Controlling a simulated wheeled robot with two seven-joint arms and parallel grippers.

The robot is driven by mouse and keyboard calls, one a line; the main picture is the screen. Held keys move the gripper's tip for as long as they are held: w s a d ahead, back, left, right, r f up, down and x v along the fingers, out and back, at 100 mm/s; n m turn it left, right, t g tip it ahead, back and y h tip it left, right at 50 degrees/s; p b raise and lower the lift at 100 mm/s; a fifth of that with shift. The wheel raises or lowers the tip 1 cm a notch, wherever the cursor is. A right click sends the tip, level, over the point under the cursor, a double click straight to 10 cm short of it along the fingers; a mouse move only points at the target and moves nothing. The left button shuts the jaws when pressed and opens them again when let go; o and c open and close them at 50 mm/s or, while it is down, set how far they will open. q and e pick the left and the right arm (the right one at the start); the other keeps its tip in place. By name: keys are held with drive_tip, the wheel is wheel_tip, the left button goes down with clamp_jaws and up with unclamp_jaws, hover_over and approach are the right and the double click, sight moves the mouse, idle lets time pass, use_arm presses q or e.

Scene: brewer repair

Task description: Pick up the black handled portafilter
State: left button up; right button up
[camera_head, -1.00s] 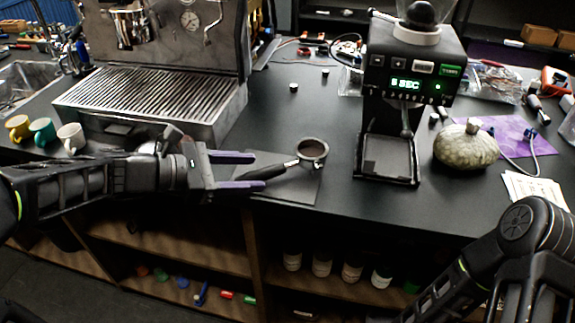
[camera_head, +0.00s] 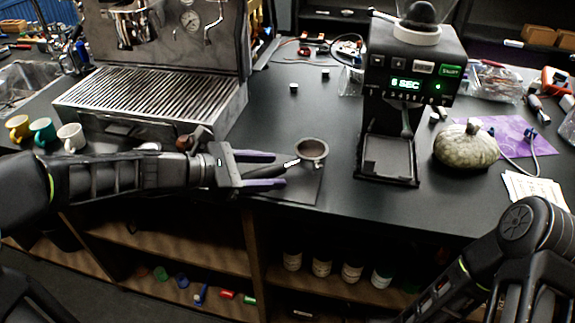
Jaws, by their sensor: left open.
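The portafilter (camera_head: 312,151) lies on a dark mat (camera_head: 305,190) on the black counter, its round metal basket to the right. Its black handle (camera_head: 266,171) points left toward my left gripper. My left gripper (camera_head: 280,170) is open, with one purple-grey finger on the far side of the handle and one on the near side. The handle lies between the fingers; I cannot tell whether they touch it. My right arm comes in at the lower right, and its gripper's fingers are not visible.
A grinder (camera_head: 405,90) with a green display stands right of the portafilter. An espresso machine (camera_head: 160,90) stands at the back left, with several small cups (camera_head: 42,130) beside it. A grey-green gourd-like object (camera_head: 466,147) sits right of the grinder. The counter behind the portafilter is mostly clear.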

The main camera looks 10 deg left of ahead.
use_arm(q)
drive_tip(key=shift+c, duration=0.5)
clamp_jaws()
idle(0.8)
